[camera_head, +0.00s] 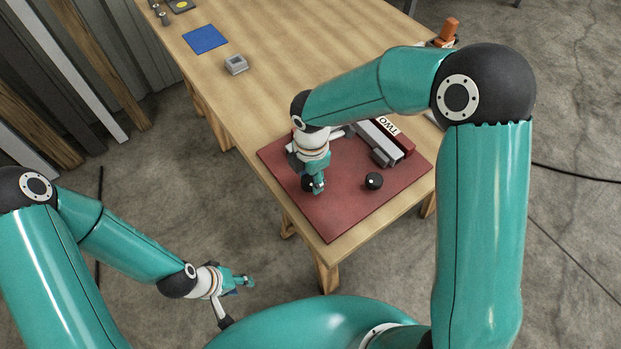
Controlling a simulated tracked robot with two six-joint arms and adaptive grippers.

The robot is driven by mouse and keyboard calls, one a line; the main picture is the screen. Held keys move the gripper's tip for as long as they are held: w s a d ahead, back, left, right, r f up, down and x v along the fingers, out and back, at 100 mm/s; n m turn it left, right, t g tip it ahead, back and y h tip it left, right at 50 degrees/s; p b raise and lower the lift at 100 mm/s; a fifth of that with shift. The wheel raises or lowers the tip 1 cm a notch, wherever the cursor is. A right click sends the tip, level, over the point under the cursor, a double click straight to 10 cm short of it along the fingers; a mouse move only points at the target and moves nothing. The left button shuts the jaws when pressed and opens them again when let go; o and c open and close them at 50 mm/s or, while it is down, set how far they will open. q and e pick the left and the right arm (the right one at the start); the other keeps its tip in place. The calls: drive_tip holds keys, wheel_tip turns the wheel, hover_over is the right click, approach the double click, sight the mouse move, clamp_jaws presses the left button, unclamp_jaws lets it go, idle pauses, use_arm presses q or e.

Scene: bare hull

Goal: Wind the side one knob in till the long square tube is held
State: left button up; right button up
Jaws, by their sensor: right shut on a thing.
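A dark red mat (340,215) lies at the near end of the wooden table with a vise-like fixture on it. The fixture has a dark red block marked "TWO" (388,128) and grey metal parts (372,142). A black knob with a light dot (374,181) stands at its near right. My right gripper (315,187) points down over the left part of the mat, shut on a second dark knob (307,182), mostly hidden by the fingers. A "ONE" label and the long square tube cannot be made out clearly. My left gripper (247,284) hangs low, off the table, away from the fixture.
A small grey square block (236,65) and a blue square (205,39) lie farther back on the table (285,50). An orange-handled item (448,30) is at the right edge. Planks and metal bars lean at the left.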

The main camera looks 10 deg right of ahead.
drive_tip(key=m+b, duration=0.2)
drive_tip(key=m, duration=0.2)
drive_tip(key=shift+f+m+b, duration=0.1)
drive_tip(key=shift+m+b, duration=0.2)
drive_tip(key=shift+b, duration=0.1)
drive_tip(key=m+b, duration=0.2)
drive_tip(key=m, duration=0.2)
drive_tip(key=shift+m, duration=0.3)
drive_tip(key=m+b, duration=0.2)
drive_tip(key=m, duration=0.2)
drive_tip(key=shift+m, duration=0.3)
drive_tip(key=m+b, duration=0.2)
drive_tip(key=m, duration=0.3)
drive_tip(key=shift+a+b, duration=0.1)
drive_tip(key=shift+b, duration=0.2)
drive_tip(key=m+b, duration=0.1)
drive_tip(key=m, duration=0.3)
drive_tip(key=shift+a+m, duration=0.1)
drive_tip(key=shift+m, duration=0.3)
drive_tip(key=m+b, duration=0.1)
drive_tip(key=m, duration=0.4)
drive_tip(key=shift+r+m+b, duration=0.2)
drive_tip(key=shift+m+b, duration=0.1)
drive_tip(key=shift+b, duration=0.1)
drive_tip(key=m+b, duration=0.1)
drive_tip(key=m, duration=0.4)
drive_tip(key=shift+a, duration=0.1)
drive_tip(key=m, duration=0.5)
drive_tip(key=shift+w+r+b, duration=0.1)
drive_tip(key=shift+b, duration=0.3)
